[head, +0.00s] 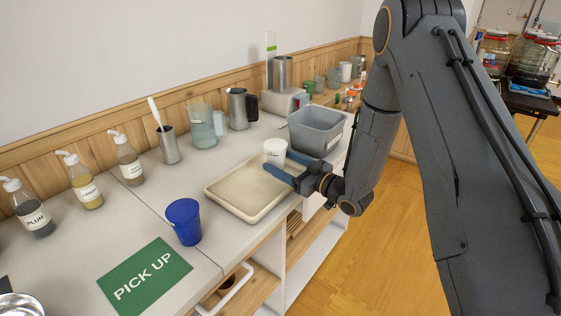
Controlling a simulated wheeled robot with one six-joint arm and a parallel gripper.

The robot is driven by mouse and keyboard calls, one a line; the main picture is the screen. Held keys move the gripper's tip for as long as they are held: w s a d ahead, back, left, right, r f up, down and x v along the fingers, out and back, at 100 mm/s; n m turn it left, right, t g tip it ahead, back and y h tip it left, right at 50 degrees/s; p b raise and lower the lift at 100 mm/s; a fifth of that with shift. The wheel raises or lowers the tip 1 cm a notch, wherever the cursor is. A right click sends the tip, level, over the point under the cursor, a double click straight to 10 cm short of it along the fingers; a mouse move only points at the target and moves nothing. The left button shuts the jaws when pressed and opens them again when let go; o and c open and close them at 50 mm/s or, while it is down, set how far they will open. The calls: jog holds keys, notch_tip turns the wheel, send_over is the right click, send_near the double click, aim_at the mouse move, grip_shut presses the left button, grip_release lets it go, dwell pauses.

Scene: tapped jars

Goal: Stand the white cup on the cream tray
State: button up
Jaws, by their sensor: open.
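The white cup (275,148) stands upright at the far right corner of the cream tray (228,204). Its base is partly hidden by a gripper finger, so I cannot tell whether it rests on the tray or on the counter just behind it. My gripper (277,159) is open, coming in from the right. Its two blue fingers point left toward the cup, one in front of its lower part and one at its right side. I cannot tell whether either finger touches it. The visible part of the tray is empty.
A grey bin (318,133) stands close behind my gripper. A blue cup (184,222) stands left of the tray, near a green "PICK UP" mat (146,276). Pump bottles, a steel cup (169,146) and a pitcher (241,108) line the wall. The counter's front edge is close to the tray.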

jog(key=shift+p+v, duration=0.6)
jog(key=shift+v, duration=2.15)
jog(key=b+v, duration=0.2)
jog(key=v, duration=0.5)
jog(key=shift+s+d, duration=0.3)
